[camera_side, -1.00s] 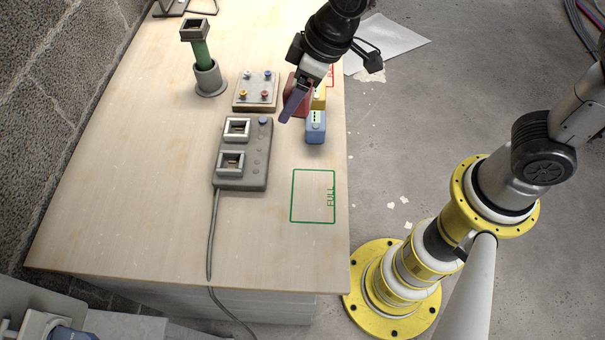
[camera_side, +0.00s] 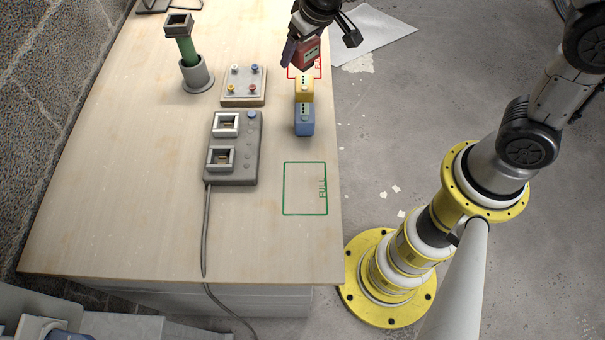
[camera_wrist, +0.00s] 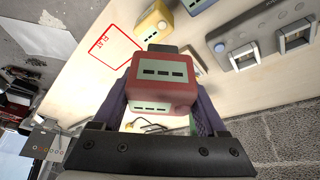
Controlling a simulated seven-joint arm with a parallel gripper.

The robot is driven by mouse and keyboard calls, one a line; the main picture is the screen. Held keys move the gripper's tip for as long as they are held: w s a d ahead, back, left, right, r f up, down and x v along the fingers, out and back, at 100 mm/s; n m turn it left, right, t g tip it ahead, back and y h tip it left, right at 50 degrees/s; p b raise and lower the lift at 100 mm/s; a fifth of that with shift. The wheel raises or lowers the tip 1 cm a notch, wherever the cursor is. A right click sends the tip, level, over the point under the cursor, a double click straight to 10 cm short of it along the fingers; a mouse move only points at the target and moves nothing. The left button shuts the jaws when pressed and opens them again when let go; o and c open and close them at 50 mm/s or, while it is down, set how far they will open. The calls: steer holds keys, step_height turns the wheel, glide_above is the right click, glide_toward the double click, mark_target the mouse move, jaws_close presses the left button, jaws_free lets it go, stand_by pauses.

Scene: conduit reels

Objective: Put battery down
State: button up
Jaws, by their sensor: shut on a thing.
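A red battery (camera_side: 306,55) with dark slots is clamped in my gripper (camera_side: 303,50). In the wrist view the red battery (camera_wrist: 160,72) sits between the two purple fingers of my gripper (camera_wrist: 160,112). It looks held above the table, but its height is hard to tell. The red outlined area marked FLAT (camera_wrist: 113,48) lies on the table near it, partly hidden by the battery in the side view. A yellow battery (camera_side: 304,90) and a blue battery (camera_side: 304,121) stand in line in front of it.
A grey charger (camera_side: 247,165) with two framed bays lies to the left. Behind it are a board with coloured knobs (camera_side: 244,98) and a green post in a grey cup (camera_side: 194,76). The green FULL area (camera_side: 305,190) is empty. The table's right edge is close.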

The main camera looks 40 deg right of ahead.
steer(key=s+a+f+n+y, duration=0.2)
steer(key=s+a+f+n, duration=0.4)
steer(key=a, duration=0.4)
steer(key=n+g+y, duration=0.1)
steer(key=n+y, duration=0.1)
steer(key=n, duration=0.1)
glide_above(290, 188)
steer(key=d, duration=0.1)
steer(key=f, duration=0.2)
steer(key=shift+s+d+f, duration=0.1)
steer(key=shift+s+f, duration=0.45)
steer(key=shift+f, duration=2.35)
steer(key=shift+f, duration=0.1)
steer(key=o, duration=1.3)
steer(key=shift+c, duration=0.2)
steer(key=shift+r, duration=0.4)
steer(key=v, duration=0.6)
steer(key=shift+r, duration=0.4)
